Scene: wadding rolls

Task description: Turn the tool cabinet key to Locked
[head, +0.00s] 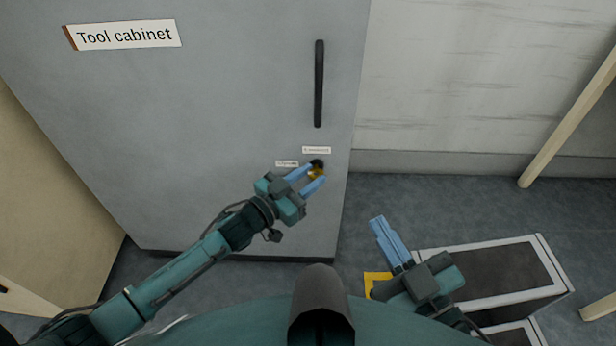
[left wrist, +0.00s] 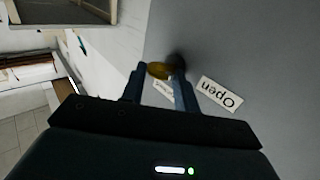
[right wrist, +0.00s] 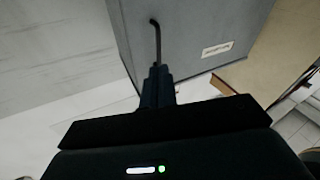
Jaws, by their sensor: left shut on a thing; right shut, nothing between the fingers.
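The grey tool cabinet (head: 220,110) stands ahead, with a "Tool cabinet" sign (head: 125,35) at its upper left. A brass key (head: 316,174) sits at a dark round lock (head: 317,163) low on the door's right side. My left gripper (head: 307,178) is shut on the key, which also shows between its fingertips in the left wrist view (left wrist: 158,70). One label reads "Open" (left wrist: 219,93), upside down there. A second label (left wrist: 163,91) is partly hidden by a finger. I cannot tell which way the key points. My right gripper (head: 382,225) is shut and empty, away from the cabinet.
A black vertical handle (head: 319,84) is above the lock. A grey-framed box with a dark top (head: 490,275) and a yellow item (head: 376,281) lie by my right gripper. A wooden post (head: 570,120) leans at the right. Floor (head: 440,200) is clear between.

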